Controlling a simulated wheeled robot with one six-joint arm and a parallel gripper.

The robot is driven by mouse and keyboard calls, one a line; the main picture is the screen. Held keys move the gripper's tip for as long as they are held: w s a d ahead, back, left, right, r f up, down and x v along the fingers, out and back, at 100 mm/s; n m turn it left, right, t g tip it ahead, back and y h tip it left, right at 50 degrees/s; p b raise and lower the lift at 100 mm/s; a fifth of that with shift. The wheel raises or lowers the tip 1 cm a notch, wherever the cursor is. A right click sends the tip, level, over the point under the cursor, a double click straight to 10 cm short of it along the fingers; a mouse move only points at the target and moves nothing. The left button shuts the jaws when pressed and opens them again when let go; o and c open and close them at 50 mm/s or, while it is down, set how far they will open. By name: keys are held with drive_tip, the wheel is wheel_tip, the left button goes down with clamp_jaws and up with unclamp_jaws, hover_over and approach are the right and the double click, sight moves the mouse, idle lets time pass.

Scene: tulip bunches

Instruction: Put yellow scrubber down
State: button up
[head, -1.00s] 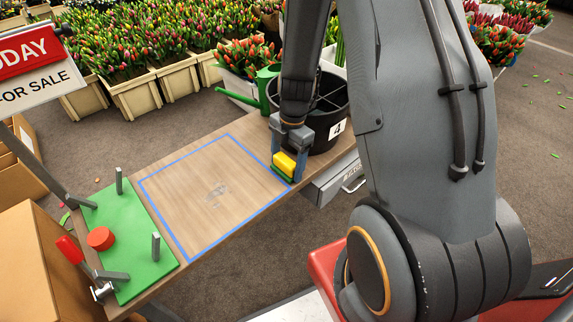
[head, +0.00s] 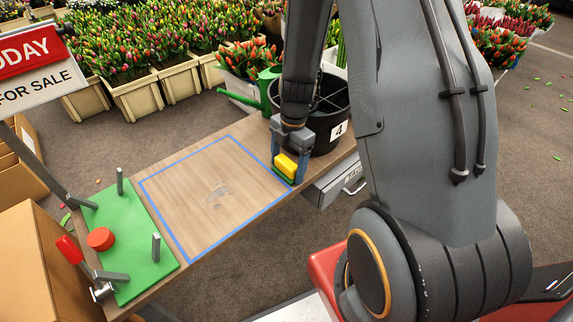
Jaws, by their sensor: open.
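The yellow scrubber (head: 286,166) has a yellow block on top and a green underside. It is at the right edge of the blue-outlined square (head: 165,217) on the wooden table (head: 244,228), and appears to rest on the tabletop. My gripper (head: 289,158) points down over it, with one finger on each side of the scrubber. The jaws are open. I cannot tell whether a finger still touches the scrubber. A faint grey smudge (head: 217,193) shows inside the blue square.
A black bucket (head: 325,105) marked 4 stands just behind my gripper, with a green watering can (head: 268,90) beside it. A green board (head: 133,243) with grey posts and a red knob (head: 100,238) lies at the left end. The square's middle holds no objects.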

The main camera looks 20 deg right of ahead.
drive_tip(key=shift+s+d+f, duration=0.15)
drive_tip(key=shift+s+f, duration=0.25)
drive_tip(key=shift+s, duration=0.05)
drive_tip(key=shift+r+p, duration=0.45)
wheel_tip(320, 180, up, 12)
drive_tip(key=w+d+p, duration=0.1)
drive_tip(key=p, duration=0.1)
drive_tip(key=s+a+r+m, duration=0.7)
drive_tip(key=a+r+m, duration=0.1)
drive_tip(key=a+r, duration=0.25)
drive_tip(key=s+a+r+m, duration=0.2)
drive_tip(key=s+r+m, duration=0.1)
drive_tip(key=s+m, duration=0.2)
drive_tip(key=s+a+r+m, duration=0.3)
drive_tip(key=s+m, duration=0.2)
drive_tip(key=s, duration=0.3)
drive_tip(key=shift+a+r+m+h, duration=0.15)
drive_tip(key=shift+r+m+h, duration=0.15)
drive_tip(key=shift+h, duration=0.1)
